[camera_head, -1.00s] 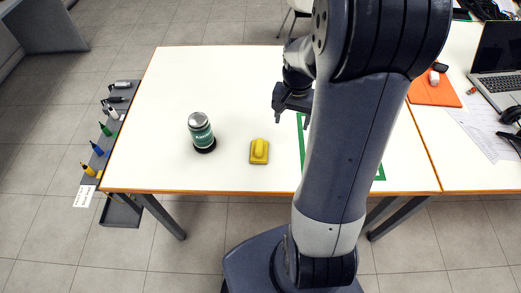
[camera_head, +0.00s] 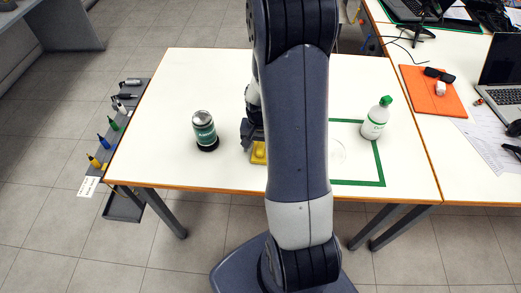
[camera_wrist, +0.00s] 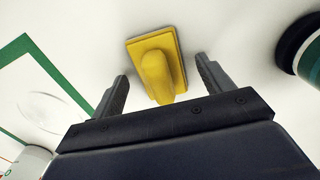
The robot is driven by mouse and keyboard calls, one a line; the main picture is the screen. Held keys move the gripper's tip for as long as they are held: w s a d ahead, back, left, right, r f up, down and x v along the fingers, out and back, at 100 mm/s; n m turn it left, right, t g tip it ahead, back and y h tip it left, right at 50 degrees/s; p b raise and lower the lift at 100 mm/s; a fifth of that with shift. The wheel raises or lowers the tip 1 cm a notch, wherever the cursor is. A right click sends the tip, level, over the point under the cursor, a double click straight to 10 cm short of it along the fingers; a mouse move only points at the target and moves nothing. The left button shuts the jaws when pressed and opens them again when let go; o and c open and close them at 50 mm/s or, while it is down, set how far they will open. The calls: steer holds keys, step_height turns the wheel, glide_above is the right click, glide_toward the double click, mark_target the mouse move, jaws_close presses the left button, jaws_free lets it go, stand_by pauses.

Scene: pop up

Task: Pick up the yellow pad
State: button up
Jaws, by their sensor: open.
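The yellow pad (camera_head: 258,153) lies on the white table, partly hidden behind my arm in the head view. In the wrist view the yellow pad (camera_wrist: 156,66) is a rectangular base with a rounded raised handle. My gripper (camera_wrist: 160,85) is open, with one finger on each side of the pad's near end and visible gaps between. The fingers do not touch the pad. In the head view my gripper (camera_head: 250,138) is mostly hidden by my arm, over the far side of the pad. I cannot tell its exact height.
A green-and-silver canister (camera_head: 204,131) stands left of the pad and shows at the wrist view's right edge (camera_wrist: 312,60). A marker rack (camera_head: 121,125) hangs off the table's left edge.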

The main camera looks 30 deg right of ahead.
mark_target(260, 146)
steer(key=c, duration=1)
steer(key=shift+r, duration=0.1)
steer(key=shift+c, duration=0.2)
step_height(260, 146, up, 10)
steer(key=shift+f, duration=0.1)
steer(key=o, duration=0.3)
steer(key=shift+c, duration=1.1)
